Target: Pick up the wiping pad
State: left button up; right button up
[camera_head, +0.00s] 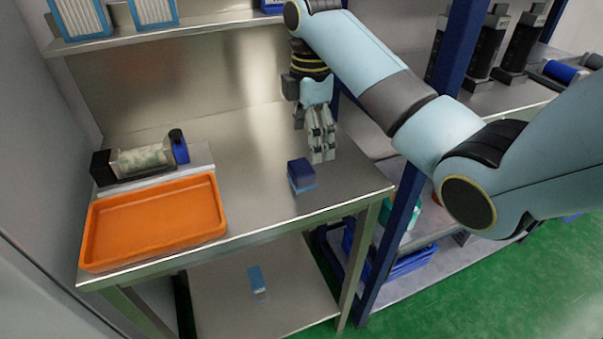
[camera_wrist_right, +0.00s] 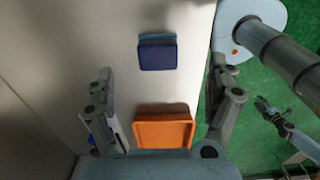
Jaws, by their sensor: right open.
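The wiping pad appears to be the small block (camera_head: 301,174) with a dark blue top and light blue base. It lies on the steel table (camera_head: 245,190), near its right end. In the wrist view the pad (camera_wrist_right: 157,53) lies ahead of the fingertips, between their lines. My right gripper (camera_head: 321,148) hangs above and behind the pad, open and empty, apart from it. Its two fingers (camera_wrist_right: 166,82) are spread wide in the wrist view. A small dark jointed part (camera_wrist_right: 270,110) at the wrist view's right may be my left gripper; its jaws are unclear.
An orange tray (camera_head: 88,240) sits at the table's front left. Behind it stands a device with a pale roll (camera_head: 142,160). A blue post (camera_head: 455,50) rises right of the table. A shelf (camera_head: 190,35) runs above the back. The table around the pad is clear.

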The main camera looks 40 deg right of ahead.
aim_at(306, 165)
jog(key=f, duration=0.8)
jog(key=shift+w+a+p, duration=0.2)
jog(key=shift+w+p, duration=0.05)
jog(key=shift+p, duration=0.05)
jog(key=c, duration=1.4)
jog(key=shift+o, duration=0.2)
jog(key=shift+r, duration=0.1)
jog(key=shift+r, duration=0.35)
jog(key=r, duration=0.2)
jog(key=s+r, duration=0.1)
jog(key=shift+d+r, duration=0.1)
jog(key=shift+r, duration=0.3)
jog(key=s+d+r+p, duration=0.1)
jog(key=s+r+p, duration=0.1)
jog(key=s+r, duration=0.4)
jog(key=shift+s+d+r, duration=0.25)
jog(key=shift+s, duration=2.05)
